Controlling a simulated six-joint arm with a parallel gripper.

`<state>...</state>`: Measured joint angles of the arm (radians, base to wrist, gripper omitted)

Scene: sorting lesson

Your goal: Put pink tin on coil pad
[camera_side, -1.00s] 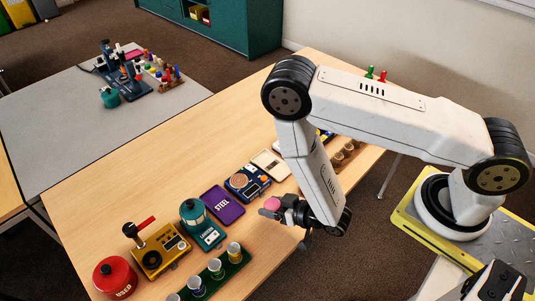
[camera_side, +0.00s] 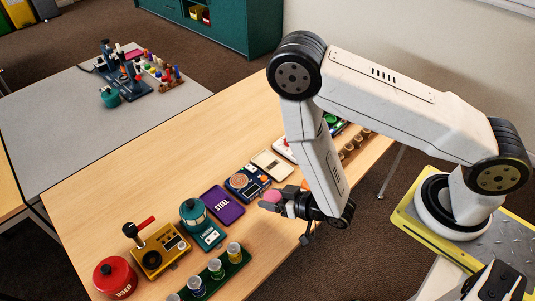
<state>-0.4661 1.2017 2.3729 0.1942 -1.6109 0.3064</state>
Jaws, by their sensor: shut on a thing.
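The pink tin (camera_side: 271,196) is small and round, and only part of it shows between the jaws. My gripper (camera_side: 272,203) is shut on it, above the near part of the wooden table. The coil pad (camera_side: 238,181) is a copper-coloured spiral disc on a dark blue device with a small display. It lies left of and beyond my gripper in the picture, and nothing rests on it. The gripper and tin are apart from the pad.
A purple STEEL tray (camera_side: 222,205) lies left of the coil device, and a cream tray (camera_side: 271,165) right of it. A teal device (camera_side: 202,224), a yellow device (camera_side: 160,251), a red canister (camera_side: 115,277) and a green rack (camera_side: 217,276) of jars stand further left. The table's far half is clear.

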